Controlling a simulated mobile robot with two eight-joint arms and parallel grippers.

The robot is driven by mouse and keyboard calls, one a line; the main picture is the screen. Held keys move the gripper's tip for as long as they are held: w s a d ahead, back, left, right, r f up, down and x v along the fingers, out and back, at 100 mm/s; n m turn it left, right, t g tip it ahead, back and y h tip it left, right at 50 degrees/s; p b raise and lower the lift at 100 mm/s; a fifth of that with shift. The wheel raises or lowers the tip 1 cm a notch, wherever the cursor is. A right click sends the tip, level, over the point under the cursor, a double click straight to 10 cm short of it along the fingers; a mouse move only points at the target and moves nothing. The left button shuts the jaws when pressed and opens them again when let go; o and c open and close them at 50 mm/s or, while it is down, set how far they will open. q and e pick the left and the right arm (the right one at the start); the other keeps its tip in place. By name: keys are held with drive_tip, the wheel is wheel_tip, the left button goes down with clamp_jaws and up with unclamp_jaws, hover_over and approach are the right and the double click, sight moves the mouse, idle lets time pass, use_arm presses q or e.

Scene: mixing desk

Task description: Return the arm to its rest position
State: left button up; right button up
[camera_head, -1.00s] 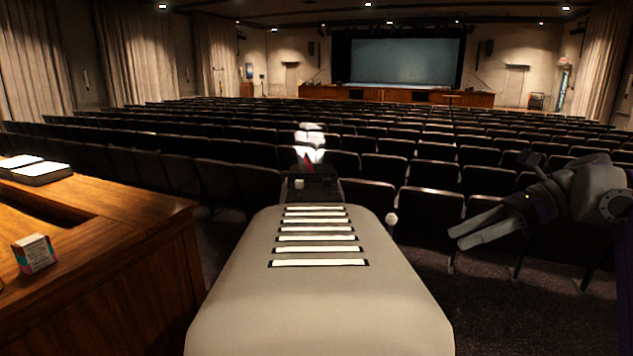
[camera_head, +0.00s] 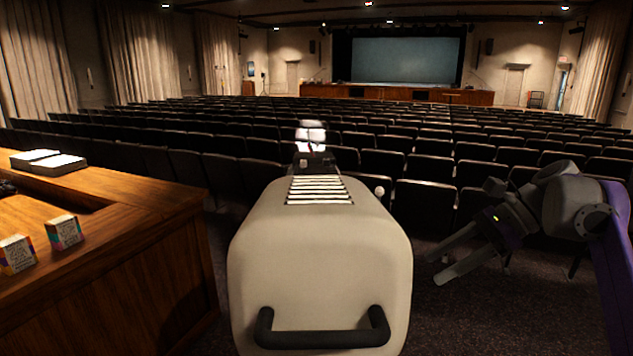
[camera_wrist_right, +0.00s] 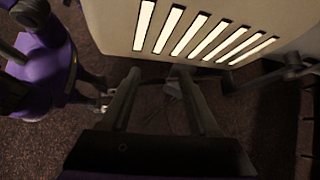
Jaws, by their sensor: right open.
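My right arm comes in from the right edge of the head view, over the dark carpet in front of the seats. Its gripper (camera_head: 437,266) points left and down, with two grey fingers apart and nothing between them. In the right wrist view the same gripper (camera_wrist_right: 155,74) shows two dark parallel fingers spread over the floor, also empty. My left gripper does not show in the head view.
A wooden desk (camera_head: 150,265) stands at the left, with two small colourful boxes, one (camera_head: 64,232) nearer its right edge, and dark pads with white tops (camera_head: 58,164). Rows of dark seats (camera_head: 425,208) fill the hall ahead. Carpet (camera_head: 490,320) is clear below the right gripper.

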drive_tip(key=s+a+f+n+t+h, duration=0.1)
drive_tip(key=s+f+n+h, duration=0.2)
drive_tip(key=s+f+n, duration=0.3)
drive_tip(key=s+a+f+n+t+h, duration=0.2)
drive_tip(key=s+f+n, duration=0.4)
drive_tip(key=f, duration=0.9)
drive_tip(key=s+a+f+n+t+h, duration=0.1)
drive_tip(key=s+f+n+h, duration=0.3)
drive_tip(key=f, duration=0.7)
drive_tip(key=s+n+t, duration=0.1)
drive_tip(key=s+n, duration=0.1)
drive_tip(key=s, duration=0.1)
drive_tip(key=shift+a+f+h, duration=0.2)
drive_tip(key=shift+a+h, duration=0.1)
drive_tip(key=shift+h, duration=0.1)
